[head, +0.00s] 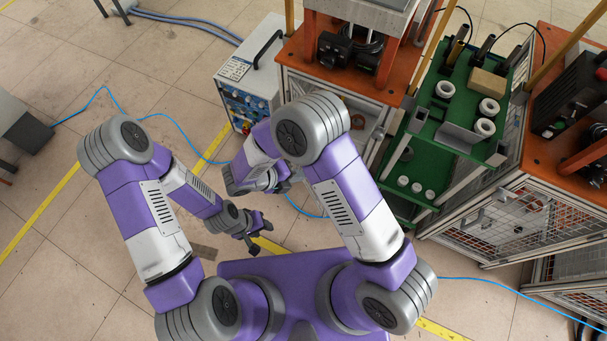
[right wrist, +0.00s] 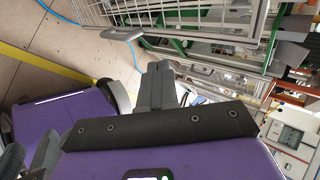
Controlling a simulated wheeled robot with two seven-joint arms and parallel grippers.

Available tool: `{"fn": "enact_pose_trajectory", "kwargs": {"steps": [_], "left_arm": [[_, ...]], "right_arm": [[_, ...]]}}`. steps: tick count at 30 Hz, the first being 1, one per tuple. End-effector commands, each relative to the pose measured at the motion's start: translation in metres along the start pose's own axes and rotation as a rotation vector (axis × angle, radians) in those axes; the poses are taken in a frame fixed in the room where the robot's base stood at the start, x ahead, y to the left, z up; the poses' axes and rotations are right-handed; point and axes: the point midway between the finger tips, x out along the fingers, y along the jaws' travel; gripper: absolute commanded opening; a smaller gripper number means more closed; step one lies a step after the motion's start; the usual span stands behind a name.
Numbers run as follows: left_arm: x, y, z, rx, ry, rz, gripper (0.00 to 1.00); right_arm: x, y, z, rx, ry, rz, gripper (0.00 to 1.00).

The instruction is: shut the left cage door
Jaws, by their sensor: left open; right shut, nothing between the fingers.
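The left cage (head: 382,118) is under the left orange-topped bench. My right arm covers much of its front, so I cannot tell how far its door stands open. My right gripper (head: 272,182) is shut and empty, in front of this cage and apart from it. Its closed fingers also show in the right wrist view (right wrist: 159,84). My left gripper (head: 256,236) is open and empty, low over the floor near the yellow line. A mesh panel with a grey handle (right wrist: 128,34) is at the top of the right wrist view; I cannot tell which cage it belongs to.
A green shelf (head: 425,160) with white rings stands between the left bench and the right mesh cage (head: 500,225). A white-and-blue power box (head: 250,80) stands left of the left bench. Blue cables cross the floor. Open floor lies to the left.

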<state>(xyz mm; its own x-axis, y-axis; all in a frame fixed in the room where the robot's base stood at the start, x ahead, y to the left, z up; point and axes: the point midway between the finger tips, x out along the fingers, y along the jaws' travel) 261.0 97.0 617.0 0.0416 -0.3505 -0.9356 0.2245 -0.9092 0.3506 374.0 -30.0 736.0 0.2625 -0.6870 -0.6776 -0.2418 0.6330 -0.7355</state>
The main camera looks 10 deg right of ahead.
Motion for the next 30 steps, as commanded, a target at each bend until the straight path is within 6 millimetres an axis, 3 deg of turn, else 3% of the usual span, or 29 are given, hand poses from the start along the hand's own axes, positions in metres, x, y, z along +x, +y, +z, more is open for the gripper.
{"fn": "enact_pose_trajectory", "kwargs": {"steps": [6, 12, 19, 30], "left_arm": [[0.017, -0.006, -0.001, 0.000, 0.000, 0.000, 0.43], [0.029, -0.011, -0.001, 0.000, 0.000, 0.000, 0.43], [0.035, -0.013, -0.001, 0.000, 0.000, 0.000, 0.43], [0.035, -0.013, -0.002, 0.000, 0.000, 0.000, 0.43]], "right_arm": [[0.051, 0.003, -0.001, 0.002, 0.006, 0.000, 0.00], [0.088, -0.003, -0.001, 0.006, 0.006, 0.003, 0.00], [0.106, -0.023, -0.001, 0.005, 0.004, 0.003, 0.00], [0.108, -0.027, -0.001, 0.003, 0.003, 0.003, 0.00]]}}
